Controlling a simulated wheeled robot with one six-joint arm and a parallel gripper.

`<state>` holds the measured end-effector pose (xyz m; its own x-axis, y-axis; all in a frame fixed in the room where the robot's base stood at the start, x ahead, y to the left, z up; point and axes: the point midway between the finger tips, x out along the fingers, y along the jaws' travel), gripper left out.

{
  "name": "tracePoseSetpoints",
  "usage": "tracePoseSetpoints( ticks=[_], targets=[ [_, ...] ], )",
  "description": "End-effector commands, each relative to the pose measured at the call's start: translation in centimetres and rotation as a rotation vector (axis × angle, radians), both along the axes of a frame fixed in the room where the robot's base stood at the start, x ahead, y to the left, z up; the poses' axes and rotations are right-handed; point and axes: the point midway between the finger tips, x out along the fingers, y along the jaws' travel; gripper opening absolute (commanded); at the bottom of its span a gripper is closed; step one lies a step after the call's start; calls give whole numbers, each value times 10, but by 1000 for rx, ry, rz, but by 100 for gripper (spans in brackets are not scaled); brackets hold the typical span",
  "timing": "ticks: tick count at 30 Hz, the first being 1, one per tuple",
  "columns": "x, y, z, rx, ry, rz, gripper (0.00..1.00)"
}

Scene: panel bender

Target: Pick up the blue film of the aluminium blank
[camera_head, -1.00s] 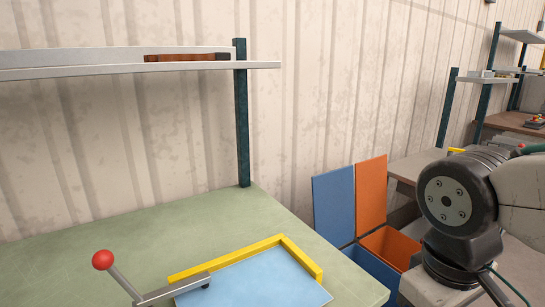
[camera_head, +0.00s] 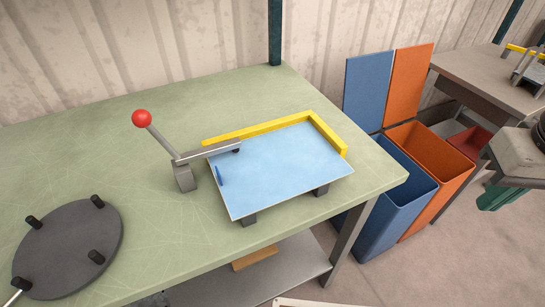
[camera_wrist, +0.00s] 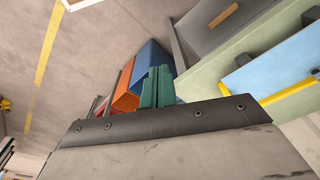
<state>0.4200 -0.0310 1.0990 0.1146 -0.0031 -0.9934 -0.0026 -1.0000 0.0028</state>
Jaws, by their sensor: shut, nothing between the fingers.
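A small darker blue tab (camera_head: 219,175) stands out at the film's left edge. A yellow angle stop (camera_head: 270,126) borders the back and right edges of the blank. A clamp with a red ball knob (camera_head: 142,119) reaches over its back left corner. In the wrist view, the blue film (camera_wrist: 280,62) shows at the upper right. My gripper (camera_wrist: 157,84), with teal fingers, is shut and empty, well away from the blank.
A blue bin (camera_head: 400,195) and an orange bin (camera_head: 440,160), lids raised, stand right of the table. A dark round plate with several pegs (camera_head: 65,250) lies on the table's front left. A lower shelf (camera_head: 255,275) sits underneath. The table's back left is clear.

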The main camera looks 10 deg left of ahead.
Motion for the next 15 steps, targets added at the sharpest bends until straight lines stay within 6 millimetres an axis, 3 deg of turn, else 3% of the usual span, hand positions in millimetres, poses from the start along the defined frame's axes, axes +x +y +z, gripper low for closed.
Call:
tracePoseSetpoints(
  ticks=[14, 15],
  targets=[
    [0, 0, 0, 0, 0, 1, 0],
    [0, 0, 0, 0, 0, 1, 11]
  ],
)
